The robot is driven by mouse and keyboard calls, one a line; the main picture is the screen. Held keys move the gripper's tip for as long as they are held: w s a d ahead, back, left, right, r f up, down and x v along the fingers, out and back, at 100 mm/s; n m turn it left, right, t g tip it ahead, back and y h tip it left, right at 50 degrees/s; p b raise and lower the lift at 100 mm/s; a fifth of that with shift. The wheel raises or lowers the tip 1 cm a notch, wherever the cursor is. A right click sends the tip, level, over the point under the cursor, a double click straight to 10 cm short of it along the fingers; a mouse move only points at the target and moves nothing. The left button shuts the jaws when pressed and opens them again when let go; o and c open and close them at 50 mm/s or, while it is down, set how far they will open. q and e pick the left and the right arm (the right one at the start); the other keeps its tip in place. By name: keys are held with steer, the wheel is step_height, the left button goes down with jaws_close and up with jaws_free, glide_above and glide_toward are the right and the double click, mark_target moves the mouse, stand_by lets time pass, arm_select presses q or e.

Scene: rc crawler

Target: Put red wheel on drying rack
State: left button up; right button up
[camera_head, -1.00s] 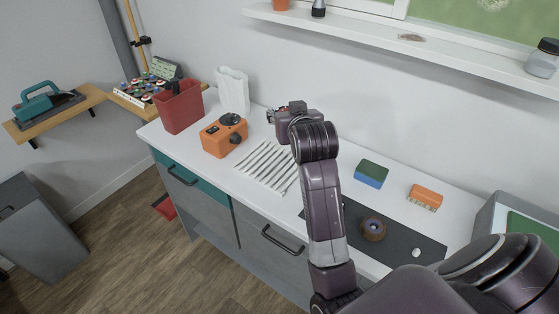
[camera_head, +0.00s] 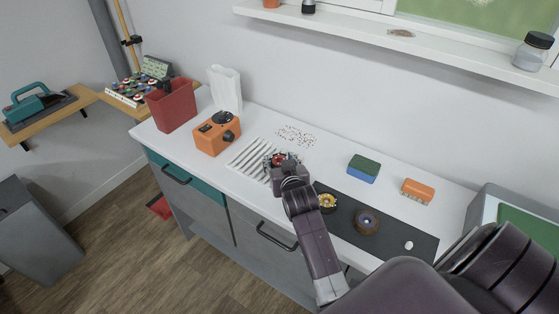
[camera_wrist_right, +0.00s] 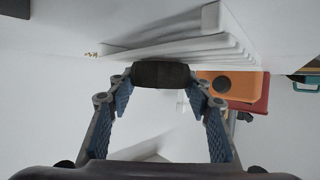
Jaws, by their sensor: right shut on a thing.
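My right gripper (camera_head: 280,163) is shut on the red wheel (camera_head: 277,159) at the right end of the white slatted drying rack (camera_head: 248,156). In the right wrist view the wheel's dark tyre (camera_wrist_right: 161,74) sits between the two fingertips (camera_wrist_right: 160,86). The rack's slats (camera_wrist_right: 185,45) show just beyond the tyre. I cannot tell whether the wheel touches the slats. The gripper hides part of the wheel and the rack's right end. My left gripper is not in view.
A dark mat (camera_head: 392,237) holds a yellow wheel (camera_head: 327,203) and a brown wheel (camera_head: 366,221). An orange device (camera_head: 214,138) and a red bin (camera_head: 172,106) stand left of the rack. A sponge (camera_head: 362,169) and an orange brush (camera_head: 417,189) lie at right. Small bits (camera_head: 296,135) are scattered behind.

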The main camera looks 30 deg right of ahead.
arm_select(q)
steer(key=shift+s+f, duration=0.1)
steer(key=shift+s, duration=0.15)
arm_select(e)
steer(key=shift+f, duration=0.15)
steer(key=o, duration=1.2)
steer(key=shift+c, duration=0.2)
